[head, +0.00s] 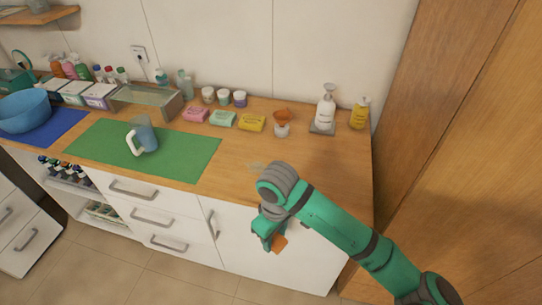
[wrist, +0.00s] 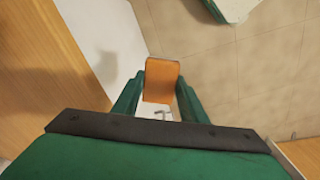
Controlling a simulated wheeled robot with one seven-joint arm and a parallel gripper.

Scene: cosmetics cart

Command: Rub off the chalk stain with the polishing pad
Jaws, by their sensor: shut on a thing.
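The polishing pad is an orange block (head: 280,243) held between the fingers of my gripper (head: 268,236). In the wrist view the pad (wrist: 161,80) sits between the two green fingers (wrist: 158,95), which are shut on it. My gripper hangs in front of the white cabinet, lower than the countertop and off its front edge. The chalk stain (head: 256,167) looks like a faint pale smudge on the wooden countertop (head: 325,180), near the front edge, right of the green mat. My wrist is close to the stain in the picture. The pad is apart from the stain.
A green mat (head: 95,135) holds a grey-blue mug (head: 146,136). Pink, green and yellow packets (head: 251,123), an orange-topped dripper-like item (head: 282,122), a white pump bottle (head: 325,110) and a yellow bottle (head: 359,115) stand behind. The countertop around the stain is clear.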

